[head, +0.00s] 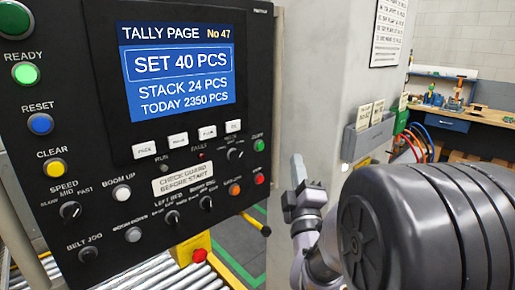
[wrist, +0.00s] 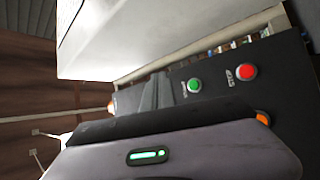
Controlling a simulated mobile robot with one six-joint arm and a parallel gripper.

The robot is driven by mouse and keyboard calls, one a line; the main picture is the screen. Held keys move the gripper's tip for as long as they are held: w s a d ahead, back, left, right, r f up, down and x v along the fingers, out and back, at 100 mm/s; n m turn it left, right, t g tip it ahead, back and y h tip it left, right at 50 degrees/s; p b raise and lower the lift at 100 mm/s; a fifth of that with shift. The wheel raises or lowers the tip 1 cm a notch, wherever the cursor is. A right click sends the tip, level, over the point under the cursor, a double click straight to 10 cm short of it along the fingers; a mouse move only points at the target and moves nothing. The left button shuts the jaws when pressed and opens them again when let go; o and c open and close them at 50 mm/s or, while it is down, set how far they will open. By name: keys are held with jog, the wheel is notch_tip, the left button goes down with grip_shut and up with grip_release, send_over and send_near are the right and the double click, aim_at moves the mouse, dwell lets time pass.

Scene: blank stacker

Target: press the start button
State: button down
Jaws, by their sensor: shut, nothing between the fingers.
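A black control panel (head: 90,130) fills the left of the head view. A small green button (head: 259,145) sits near its right edge; its label is too blurred to read. It also shows in the wrist view (wrist: 194,85), beside a red button (wrist: 246,71). A larger lit green button (head: 26,74) at the far left is labelled READY. My gripper (head: 297,165) is shut and empty, to the right of the panel and apart from it in the head view. Its dark fingers show in the wrist view (wrist: 150,93), left of the green button.
The panel's screen (head: 180,70) reads SET 40 PCS. Other knobs and buttons crowd around the small green one, including an orange one (head: 234,189). A red knob on a yellow box (head: 199,255) is below the panel. A grey wall (head: 320,80) stands behind my gripper.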

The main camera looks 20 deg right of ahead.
aim_at(260, 146)
jog(key=w+a+p, duration=0.2)
jog(key=w+a, duration=0.1)
jog(key=w, duration=0.5)
jog(key=shift+w, duration=0.15)
dwell(1.9)
jog(key=shift+w+a+b, duration=0.15)
jog(key=shift+w+b, duration=0.2)
jog(key=shift+b, duration=0.05)
